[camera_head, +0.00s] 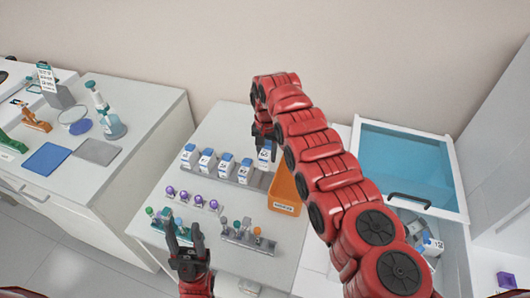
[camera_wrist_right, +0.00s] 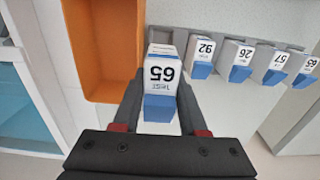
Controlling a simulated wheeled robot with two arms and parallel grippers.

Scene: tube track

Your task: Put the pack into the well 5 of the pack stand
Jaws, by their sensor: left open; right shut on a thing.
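My right gripper (camera_head: 263,138) is shut on a white pack with a blue end (camera_head: 264,156). In the right wrist view the held pack (camera_wrist_right: 162,82) reads 65 upside down, between the fingers (camera_wrist_right: 160,95). It is at the right end of the grey pack stand (camera_head: 225,173), seemingly just above it; the well beneath is hidden. Several similar packs (camera_head: 207,160) stand in a row in the stand, left of the held pack. My left gripper (camera_head: 184,228) is open and empty, near the front of the table.
An orange tray (camera_head: 287,190) lies right beside the stand's end. Racks of purple-capped tubes (camera_head: 195,200) and mixed tubes (camera_head: 248,241) stand in front. A blue-topped open drawer unit (camera_head: 405,160) is at the right; a side bench (camera_head: 115,165) is at the left.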

